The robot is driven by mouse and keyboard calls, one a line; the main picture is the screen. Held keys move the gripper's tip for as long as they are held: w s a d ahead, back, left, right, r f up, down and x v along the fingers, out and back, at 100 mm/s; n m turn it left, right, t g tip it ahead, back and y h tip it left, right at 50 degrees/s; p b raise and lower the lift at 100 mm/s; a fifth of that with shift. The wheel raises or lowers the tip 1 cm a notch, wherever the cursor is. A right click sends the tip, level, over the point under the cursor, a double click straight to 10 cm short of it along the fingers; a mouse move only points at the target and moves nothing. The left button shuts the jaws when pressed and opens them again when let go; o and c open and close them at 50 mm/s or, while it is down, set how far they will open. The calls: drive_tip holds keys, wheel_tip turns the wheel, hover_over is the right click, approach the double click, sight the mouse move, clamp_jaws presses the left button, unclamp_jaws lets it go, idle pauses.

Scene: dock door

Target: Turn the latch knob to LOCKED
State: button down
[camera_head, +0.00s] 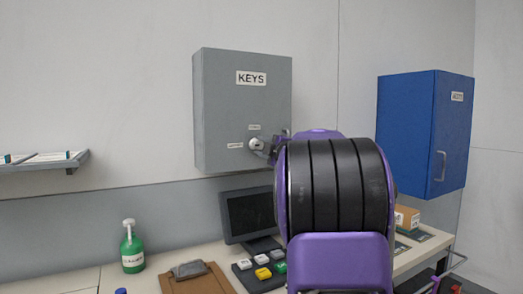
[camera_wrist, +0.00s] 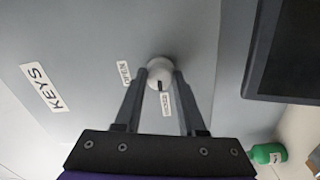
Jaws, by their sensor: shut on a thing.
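The latch knob (camera_head: 255,143) is a small round pale knob on the front of the grey KEYS cabinet (camera_head: 222,110), near its lower right. In the wrist view the knob (camera_wrist: 159,66) sits between the two fingertips of my gripper (camera_wrist: 161,78), which is shut on it. A dark pointer mark on the knob points towards the LOCKED label (camera_wrist: 166,104), or close to it. The other label, apparently OPEN (camera_wrist: 124,73), lies off to the side of the pointer; in the head view it is above the knob. My arm hides the cabinet's lower right corner.
A blue cabinet (camera_head: 405,125) hangs on the right. Below are a dark monitor (camera_head: 250,213), a button panel (camera_head: 262,282), a green bottle (camera_head: 132,250) and a clipboard (camera_head: 190,283) on the bench. A shelf (camera_head: 50,165) is at left. The wall between shelf and grey cabinet is clear.

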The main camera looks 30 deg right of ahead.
drive_tip(key=shift+n, duration=0.6)
drive_tip(key=c, duration=0.5)
unclamp_jaws()
